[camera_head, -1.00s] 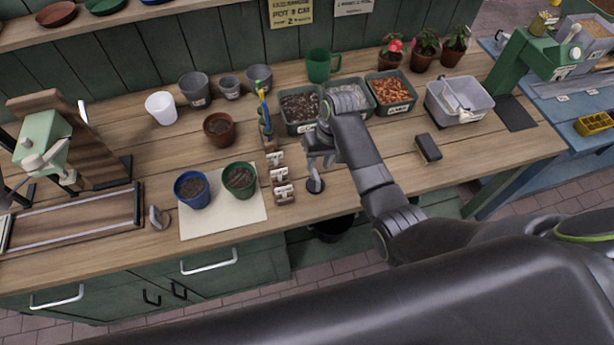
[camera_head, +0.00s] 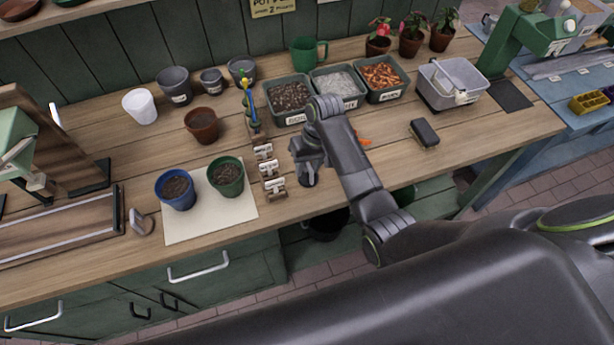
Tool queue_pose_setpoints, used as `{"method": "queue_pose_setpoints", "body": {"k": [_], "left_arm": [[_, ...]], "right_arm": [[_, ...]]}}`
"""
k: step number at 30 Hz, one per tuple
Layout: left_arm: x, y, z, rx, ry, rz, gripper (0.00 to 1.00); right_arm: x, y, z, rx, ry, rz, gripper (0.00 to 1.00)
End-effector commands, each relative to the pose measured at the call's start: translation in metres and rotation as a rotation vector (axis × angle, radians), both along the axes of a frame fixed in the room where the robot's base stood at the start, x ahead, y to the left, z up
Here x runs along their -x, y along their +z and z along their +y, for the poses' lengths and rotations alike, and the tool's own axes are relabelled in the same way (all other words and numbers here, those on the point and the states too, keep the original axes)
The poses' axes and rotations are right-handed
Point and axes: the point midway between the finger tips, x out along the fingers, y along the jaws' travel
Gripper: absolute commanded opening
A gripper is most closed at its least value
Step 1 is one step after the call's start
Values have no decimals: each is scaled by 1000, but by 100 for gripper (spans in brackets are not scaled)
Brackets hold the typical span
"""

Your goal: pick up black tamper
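The tamper appears to be on the bench. My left gripper is not in view.
Blue (camera_head: 177,195) and green (camera_head: 228,185) soil pots stand on a pale mat. Filled bins (camera_head: 289,103) line the back. A dark brush-like block (camera_head: 424,133) lies to the right. An orange item (camera_head: 363,141) is partly hidden by my arm.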

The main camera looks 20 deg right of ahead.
Motion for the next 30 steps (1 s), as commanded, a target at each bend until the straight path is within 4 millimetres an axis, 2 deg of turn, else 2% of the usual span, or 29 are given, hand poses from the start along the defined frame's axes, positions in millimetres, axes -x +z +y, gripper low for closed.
{"method": "queue_pose_setpoints", "body": {"k": [4,9,12,23,26,30], "left_arm": [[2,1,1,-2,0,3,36],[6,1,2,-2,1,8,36],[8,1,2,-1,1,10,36],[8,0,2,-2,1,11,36],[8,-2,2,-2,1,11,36],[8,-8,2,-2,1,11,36]], "right_arm": [[0,1,0,0,0,0,32],[0,1,0,0,0,0,10],[0,1,0,0,0,0,0],[-1,4,0,0,0,-1,0],[-2,14,0,1,0,-5,0],[-2,42,0,0,1,-8,0]]}}
